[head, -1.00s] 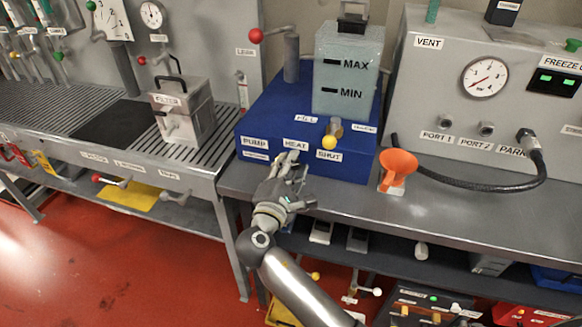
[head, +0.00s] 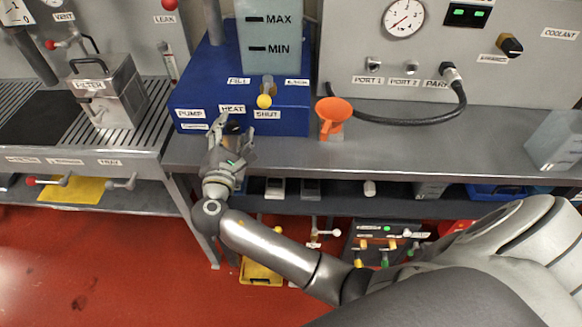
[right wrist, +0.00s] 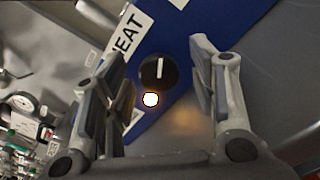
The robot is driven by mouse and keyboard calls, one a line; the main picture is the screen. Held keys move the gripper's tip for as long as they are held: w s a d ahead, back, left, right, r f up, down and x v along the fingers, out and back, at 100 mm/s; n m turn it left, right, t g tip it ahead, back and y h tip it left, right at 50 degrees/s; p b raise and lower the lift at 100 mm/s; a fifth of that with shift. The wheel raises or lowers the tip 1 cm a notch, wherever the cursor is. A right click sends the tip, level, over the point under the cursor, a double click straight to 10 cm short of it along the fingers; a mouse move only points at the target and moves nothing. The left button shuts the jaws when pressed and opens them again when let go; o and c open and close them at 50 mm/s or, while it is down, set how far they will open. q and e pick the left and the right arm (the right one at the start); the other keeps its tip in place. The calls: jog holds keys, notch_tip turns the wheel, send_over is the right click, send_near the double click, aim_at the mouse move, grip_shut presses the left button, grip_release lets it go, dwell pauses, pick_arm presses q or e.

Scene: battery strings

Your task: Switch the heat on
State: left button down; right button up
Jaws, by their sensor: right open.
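The blue unit (head: 292,122) stands on the grey bench and carries PUMP, HEAT and SHUT labels on its front. The HEAT label (head: 232,109) shows just above my right gripper (head: 233,136). In the right wrist view, a round black knob (right wrist: 158,72) with a white pointer line sits beside the HEAT label (right wrist: 130,35). A bright white round spot (right wrist: 151,99) shows next to the knob. My right gripper (right wrist: 160,85) is open, its fingers on either side of the knob in this view, with gaps to it. I cannot see my left gripper.
A yellow ball-ended handle (head: 264,101) projects from the blue unit, right of my gripper. An orange funnel (head: 333,112) stands on the bench (head: 400,150) further right. A black hose (head: 420,120) runs behind it. The filter box (head: 108,90) stands at left.

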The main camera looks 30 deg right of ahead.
jog(key=n, duration=0.1)
jog(key=n+p, duration=0.1)
jog(key=n, duration=0.2)
jog(key=shift+r+p, duration=0.25)
jog(key=shift+p, duration=0.1)
jog(key=n+p, duration=0.1)
jog(key=n, duration=0.3)
jog(key=shift+f, duration=0.15)
jog(key=b+v, duration=0.1)
jog(key=v, duration=1)
jog(key=d+f+m+g, duration=0.1)
jog(key=f, duration=0.1)
jog(key=s+d+f+m+g, duration=0.1)
jog(key=f+m, duration=0.1)
jog(key=s+d+f+m+g+y, duration=0.1)
jog(key=d+f, duration=0.1)
jog(key=shift+s+m+g, duration=0.25)
jog(key=shift+m+g, duration=0.05)
jog(key=s+d+f+m+g+y, duration=0.2)
jog(key=s+f+m+g+y, duration=0.1)
jog(key=s+f+m, duration=0.3)
jog(key=s+d+f+m+g+y, duration=0.2)
jog(key=s+f+m+g+y, duration=0.1)
jog(key=s+f+m, duration=0.3)
jog(key=shift+s+d+f+m+g+b, duration=0.35)
jog(key=shift+f+m, duration=0.25)
jog(key=shift+m, duration=0.6)
